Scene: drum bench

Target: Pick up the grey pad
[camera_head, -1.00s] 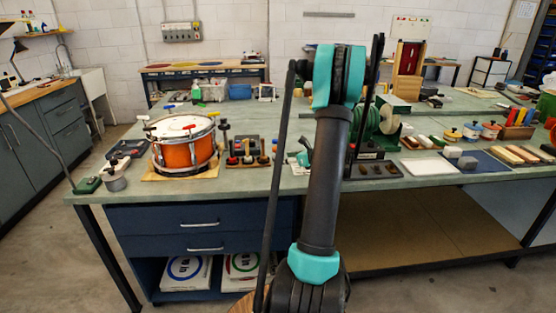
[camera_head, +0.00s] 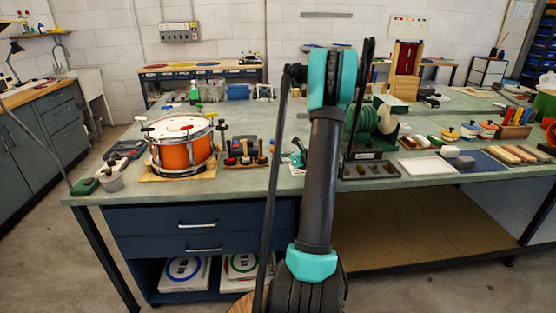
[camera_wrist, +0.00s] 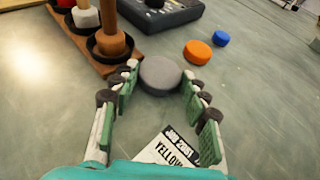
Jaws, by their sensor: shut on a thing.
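The grey pad (camera_wrist: 160,75) is a round, thick disc in the wrist view, just beyond the middle of the picture. My gripper (camera_wrist: 159,80) has its green-padded fingers on both sides of the pad, with the fingertips against its left and right edges. The pad sits between the tips, close to the green bench top; I cannot tell whether it touches the bench. In the head view my arm covers much of the middle of the bench, and the pad cannot be made out there.
A wooden rack with pegs (camera_wrist: 85,40) stands close to the left of the pad. A dark box (camera_wrist: 160,12) lies beyond it. An orange disc (camera_wrist: 198,52) and a blue disc (camera_wrist: 221,38) lie to the right. A printed card (camera_wrist: 170,148) lies nearer. An orange drum (camera_head: 184,150) stands left on the bench.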

